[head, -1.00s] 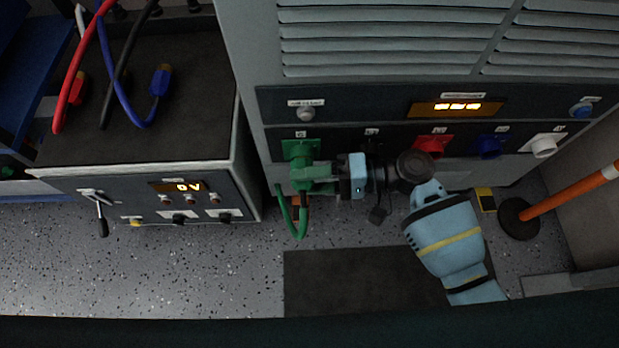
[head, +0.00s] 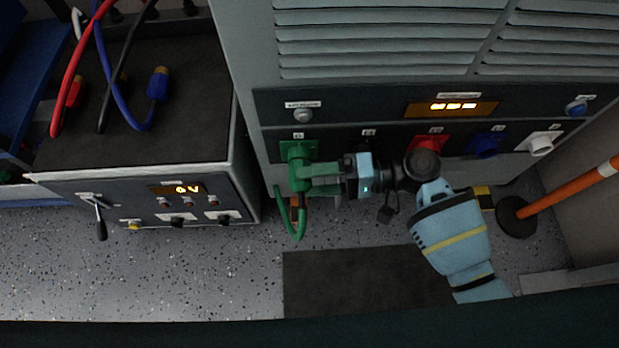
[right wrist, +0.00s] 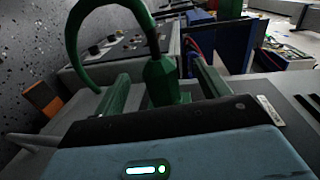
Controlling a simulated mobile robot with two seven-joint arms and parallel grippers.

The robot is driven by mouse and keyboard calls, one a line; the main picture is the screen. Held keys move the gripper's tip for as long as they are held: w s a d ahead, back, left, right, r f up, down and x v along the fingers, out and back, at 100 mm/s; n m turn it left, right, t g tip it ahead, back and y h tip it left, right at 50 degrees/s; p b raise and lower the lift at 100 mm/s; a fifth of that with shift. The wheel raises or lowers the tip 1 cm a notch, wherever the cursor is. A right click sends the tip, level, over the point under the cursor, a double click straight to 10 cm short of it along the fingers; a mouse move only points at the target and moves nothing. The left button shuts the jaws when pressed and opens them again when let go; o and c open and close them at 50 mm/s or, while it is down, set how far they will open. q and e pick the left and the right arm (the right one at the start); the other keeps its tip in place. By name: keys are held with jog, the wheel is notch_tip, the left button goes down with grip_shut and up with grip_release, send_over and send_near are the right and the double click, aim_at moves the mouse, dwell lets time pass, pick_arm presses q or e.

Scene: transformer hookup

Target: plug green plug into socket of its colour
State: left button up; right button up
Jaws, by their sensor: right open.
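The green plug (head: 299,174) sits at the green socket (head: 297,147) on the left of the transformer's socket row, its green cable (head: 292,222) looping down below it. The plug looks seated in or against the socket; the exact contact is hidden from above. My right gripper (head: 313,181) is open, its fingers pointing left around or beside the plug. In the right wrist view the green plug (right wrist: 162,82) stands between the two spread fingers, with gaps on its sides. My left gripper is not in view.
Red (head: 428,141), blue (head: 485,145) and white (head: 541,144) sockets line the panel to the right. A test cart (head: 140,165) with red, blue and black cables stands left. An orange-and-white post (head: 570,190) stands right.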

jog(key=shift+w+d+r, duration=0.1)
jog(key=shift+d+r, duration=0.1)
jog(key=shift+d, duration=1.2)
jog(key=shift+w+d+r, duration=0.1)
jog(key=shift+d+r, duration=0.1)
jog(key=shift+d, duration=1.15)
jog(key=d+r+p, duration=0.1)
jog(key=d, duration=0.6)
jog(key=shift+s+d+p, duration=0.2)
jog(key=shift+d+p, duration=0.1)
jog(key=shift+p, duration=0.05)
